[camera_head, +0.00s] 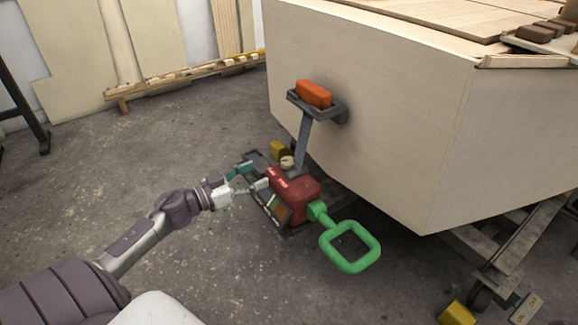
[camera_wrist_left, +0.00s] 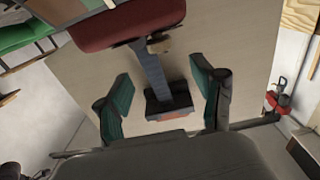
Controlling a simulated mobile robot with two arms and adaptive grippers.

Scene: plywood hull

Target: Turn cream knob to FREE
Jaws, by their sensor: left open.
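The cream knob (camera_head: 287,162) is a small round piece behind the red body (camera_head: 300,190) of a device beside the hull. In the left wrist view a tan knob (camera_wrist_left: 158,45) shows under the edge of the red body, in front of a grey post. My left gripper (camera_head: 251,178) is open, with teal finger pads, just left of the red body and short of the knob. In the left wrist view its fingers (camera_wrist_left: 162,88) are spread, with nothing between the pads. Any FREE marking is too small to read. My right gripper is not in view.
A green loop handle (camera_head: 350,246) sticks out from the red body.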

